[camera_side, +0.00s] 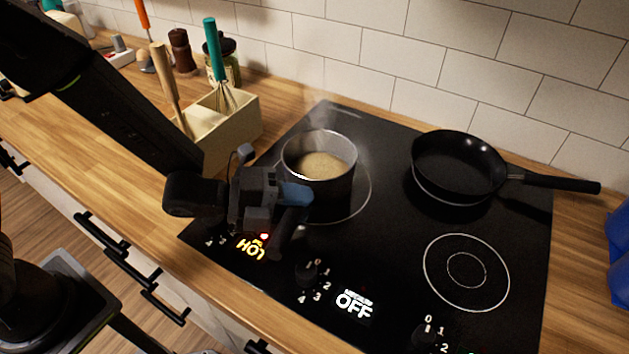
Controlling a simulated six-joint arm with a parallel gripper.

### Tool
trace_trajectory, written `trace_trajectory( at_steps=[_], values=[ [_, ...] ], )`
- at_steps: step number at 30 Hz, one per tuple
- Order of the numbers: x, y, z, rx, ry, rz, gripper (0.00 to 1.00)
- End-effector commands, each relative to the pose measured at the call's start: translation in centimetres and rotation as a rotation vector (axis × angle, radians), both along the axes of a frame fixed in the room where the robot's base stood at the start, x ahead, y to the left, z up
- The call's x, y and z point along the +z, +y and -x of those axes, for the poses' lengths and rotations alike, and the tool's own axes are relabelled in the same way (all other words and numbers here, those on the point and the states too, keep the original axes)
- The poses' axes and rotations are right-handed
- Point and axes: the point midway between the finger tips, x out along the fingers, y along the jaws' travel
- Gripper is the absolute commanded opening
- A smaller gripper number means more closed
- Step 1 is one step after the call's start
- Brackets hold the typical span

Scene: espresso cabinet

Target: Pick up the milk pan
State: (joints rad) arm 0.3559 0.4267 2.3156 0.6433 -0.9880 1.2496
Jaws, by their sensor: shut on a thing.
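The milk pan (335,184) is a dark pan with a pale rim, holding a beige, foamy liquid with steam above it. It stands upright at the rear left ring of the black hob; I cannot tell whether its base touches the glass. My gripper (290,196) is at the pan's near left side, shut on the pan. The wrist and fingers hide the exact place of the hold and most of the handle. A blue part shows at the gripper, close against the pan wall.
A black frying pan (458,168) sits at the hob's rear right, its handle pointing right. A wooden utensil box (233,123) with a teal whisk (213,50) stands behind left. A glowing orange display (251,247) and knobs line the front. The front right ring (467,272) is clear.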

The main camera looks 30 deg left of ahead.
Motion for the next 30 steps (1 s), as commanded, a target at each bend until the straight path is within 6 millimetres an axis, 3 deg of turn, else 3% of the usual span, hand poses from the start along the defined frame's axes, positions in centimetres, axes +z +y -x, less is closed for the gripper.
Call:
trace_trajectory(
  at_steps=[17,30],
  values=[
    [0.7,-0.1,-0.1,-0.002,-0.011,0.004,0.00],
    [4.3,-0.1,-0.1,-0.003,-0.014,0.006,0.00]
  ],
)
